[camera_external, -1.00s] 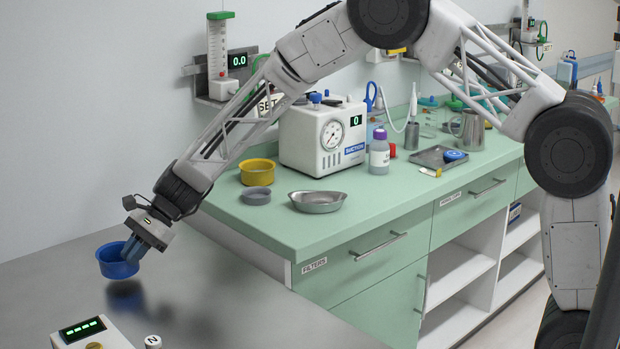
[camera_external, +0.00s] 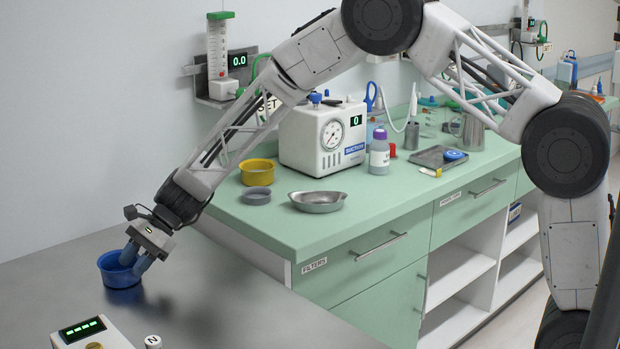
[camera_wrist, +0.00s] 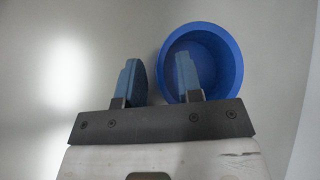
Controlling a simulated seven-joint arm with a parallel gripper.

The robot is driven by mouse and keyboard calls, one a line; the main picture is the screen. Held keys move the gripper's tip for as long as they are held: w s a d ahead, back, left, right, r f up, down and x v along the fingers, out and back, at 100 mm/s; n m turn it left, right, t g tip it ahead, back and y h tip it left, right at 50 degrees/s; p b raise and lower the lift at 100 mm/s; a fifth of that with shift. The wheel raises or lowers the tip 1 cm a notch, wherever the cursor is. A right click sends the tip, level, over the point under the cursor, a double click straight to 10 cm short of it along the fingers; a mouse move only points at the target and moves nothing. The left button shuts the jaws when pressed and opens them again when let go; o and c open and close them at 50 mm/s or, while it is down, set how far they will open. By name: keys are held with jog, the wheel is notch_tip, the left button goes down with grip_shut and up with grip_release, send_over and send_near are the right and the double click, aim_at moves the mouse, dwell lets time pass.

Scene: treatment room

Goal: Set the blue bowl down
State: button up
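The blue bowl (camera_external: 118,272) stands upright on the grey metal table (camera_external: 205,290) at the left of the external view. My gripper (camera_external: 137,262) is at the bowl's right side with its fingers spread. In the wrist view the bowl (camera_wrist: 212,62) is at the upper right. One finger of my gripper (camera_wrist: 158,82) reaches inside the bowl and the other is outside it, with a gap between the outer finger and the bowl's wall. Neither finger appears to clamp the rim.
A device with a green display (camera_external: 85,330) and a small white knob marked N (camera_external: 153,342) are in front of the bowl. The green counter (camera_external: 290,236) to the right holds a yellow bowl (camera_external: 259,174), a grey bowl (camera_external: 256,196) and a metal dish (camera_external: 318,202). The table right of the bowl is clear.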

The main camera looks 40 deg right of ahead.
jog(key=shift+r, duration=0.1)
jog(key=v, duration=1.2)
jog(key=shift+w, duration=0.1)
dwell(0.8)
jog(key=s+d+r+n+h, duration=0.2)
jog(key=s+d+r+n, duration=0.1)
jog(key=s+d+r, duration=0.65)
jog(key=s+d+r+n+h, duration=0.2)
jog(key=s+d+r+n, duration=0.35)
jog(key=s, duration=0.75)
jog(key=s+d+r+n+h, duration=0.1)
jog(key=s+d+h, duration=0.1)
jog(key=s+d, duration=0.3)
jog(key=s+d+n+t+h, duration=0.1)
jog(key=s+d, duration=0.5)
jog(key=s, duration=0.8)
jog(key=s+d+r+n+t+h, duration=0.1)
jog(key=s+d, duration=0.4)
jog(key=s, duration=0.5)
jog(key=shift+d+r+n+h, duration=0.3)
jog(key=shift+n+h, duration=0.55)
jog(key=shift+h, duration=0.15)
